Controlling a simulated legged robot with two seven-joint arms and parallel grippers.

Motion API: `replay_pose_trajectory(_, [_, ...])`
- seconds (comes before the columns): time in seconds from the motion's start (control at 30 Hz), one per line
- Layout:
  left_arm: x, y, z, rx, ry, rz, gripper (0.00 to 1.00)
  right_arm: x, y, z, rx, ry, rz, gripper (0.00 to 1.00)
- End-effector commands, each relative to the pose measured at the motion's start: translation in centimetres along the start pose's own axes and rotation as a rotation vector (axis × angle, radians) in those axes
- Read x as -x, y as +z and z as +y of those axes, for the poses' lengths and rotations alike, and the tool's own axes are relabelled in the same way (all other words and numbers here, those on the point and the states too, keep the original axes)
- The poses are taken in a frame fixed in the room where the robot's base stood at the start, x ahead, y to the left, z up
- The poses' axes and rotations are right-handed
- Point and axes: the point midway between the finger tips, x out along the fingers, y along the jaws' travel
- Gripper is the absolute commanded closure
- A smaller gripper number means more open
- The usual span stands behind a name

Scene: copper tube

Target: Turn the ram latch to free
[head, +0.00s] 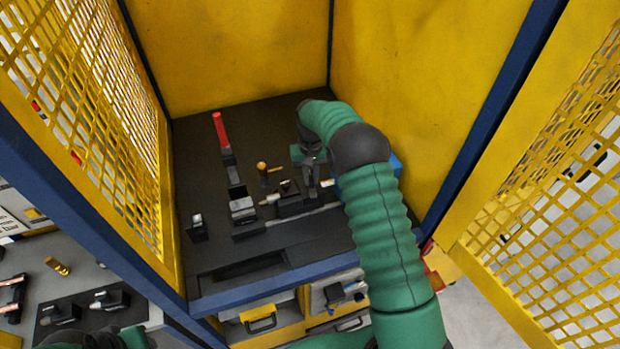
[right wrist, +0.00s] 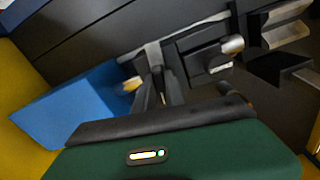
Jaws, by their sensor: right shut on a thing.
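My right gripper (head: 313,181) reaches down to the dark bench inside the yellow enclosure, at the right end of the fixture row. In the right wrist view its narrow dark fingers (right wrist: 157,88) are close together, shut on the ram latch (right wrist: 154,54). Only a pale grey bit of the latch shows between them; the rest is hidden, so I cannot tell how far it is turned. A cream-tipped piece (right wrist: 132,84) lies just left of the fingers there. Part of my left arm shows at the head view's bottom left; its gripper is out of sight.
A clamp block with a light round rod (head: 270,199) stands left of the gripper. A red-handled lever (head: 219,128) rises further left, with a copper-coloured piece (head: 262,168) between. A blue block (right wrist: 75,105) is close beside the gripper. Yellow walls and mesh doors enclose the bench.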

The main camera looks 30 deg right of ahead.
Motion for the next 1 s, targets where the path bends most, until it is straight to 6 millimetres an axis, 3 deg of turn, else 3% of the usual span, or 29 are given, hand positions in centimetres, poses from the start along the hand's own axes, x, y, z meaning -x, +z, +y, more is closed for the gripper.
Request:
replay_pose_trajectory(0.33, [-0.17, 0.04, 0.00, 0.000, 0.000, 0.000, 0.64, 0.43, -0.56, 0.04, 0.156, 0.003, 0.020, 1.00])
replay_pose_trajectory(0.9, [-0.18, 0.04, 0.00, 0.000, 0.000, 0.000, 0.64, 0.50, -0.56, -0.17, 0.189, 0.001, 0.021, 1.00])
replay_pose_trajectory(0.93, [-0.18, 0.04, 0.00, 0.000, 0.000, 0.000, 0.64, 0.50, -0.55, -0.18, 0.189, 0.001, 0.021, 0.83])
replay_pose_trajectory(1.0, [-0.18, 0.05, 0.00, 0.000, 0.000, 0.000, 0.64, 0.46, -0.48, -0.19, 0.189, 0.001, 0.018, 0.74])
